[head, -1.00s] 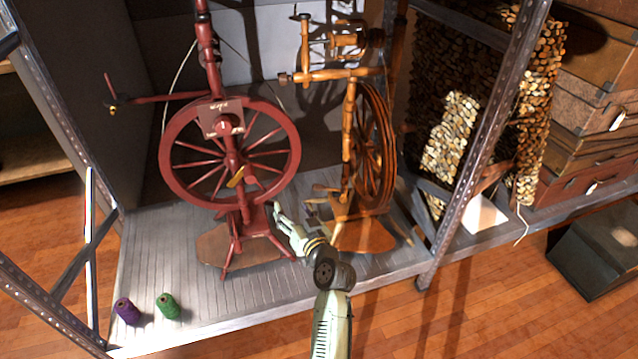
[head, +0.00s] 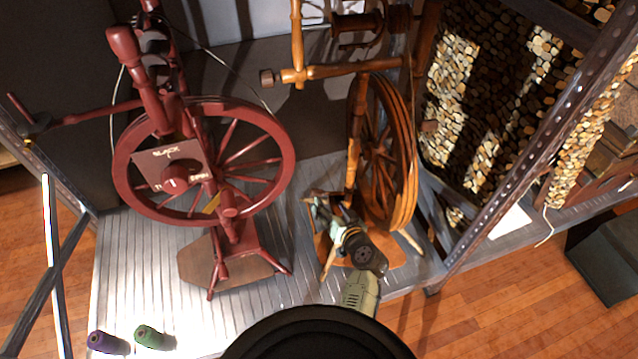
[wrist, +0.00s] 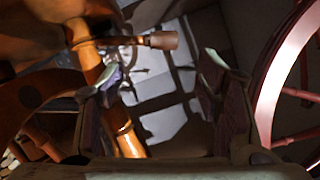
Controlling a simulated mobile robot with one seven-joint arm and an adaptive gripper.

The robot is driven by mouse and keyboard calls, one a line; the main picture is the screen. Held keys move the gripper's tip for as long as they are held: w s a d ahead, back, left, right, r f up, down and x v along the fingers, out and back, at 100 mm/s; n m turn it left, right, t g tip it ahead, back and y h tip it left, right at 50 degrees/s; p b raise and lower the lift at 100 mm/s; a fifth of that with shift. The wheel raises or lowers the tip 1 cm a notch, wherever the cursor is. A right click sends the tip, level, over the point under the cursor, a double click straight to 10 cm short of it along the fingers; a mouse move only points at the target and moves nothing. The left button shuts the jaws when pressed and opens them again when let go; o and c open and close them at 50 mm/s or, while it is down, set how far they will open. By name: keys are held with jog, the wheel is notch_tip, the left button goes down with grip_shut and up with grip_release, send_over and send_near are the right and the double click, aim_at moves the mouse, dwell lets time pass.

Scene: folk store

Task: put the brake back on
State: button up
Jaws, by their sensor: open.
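The red spinning wheel (head: 275,150) stands upright on the shelf. A small lettered plate (head: 165,163) on its front carries a round red knob (head: 178,174); "SPIN" is legible on its right. I cannot tell for certain which part is the brake. The orange-brown spinning wheel (head: 405,150) stands to its right. My gripper (head: 318,203) is low in front of the brown wheel, right of the red one. In the wrist view the jaws (wrist: 160,75) are open and empty, with a brown post (wrist: 120,125) beyond the left finger and the red rim (wrist: 270,95) at right.
Metal uprights (head: 530,140) frame the shelf (head: 130,250). Stacked logs (head: 480,110) are at the right. Bare shelf lies between the spools and the red wheel.

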aim_at(320, 192)
jog(key=p+x, duration=0.1)
jog(key=x, duration=0.8)
jog(key=shift+w+a, duration=0.1)
jog(key=shift+w, duration=0.25)
jog(key=shift+c, duration=0.5)
grip_shut()
jog(key=shift+f, duration=0.1)
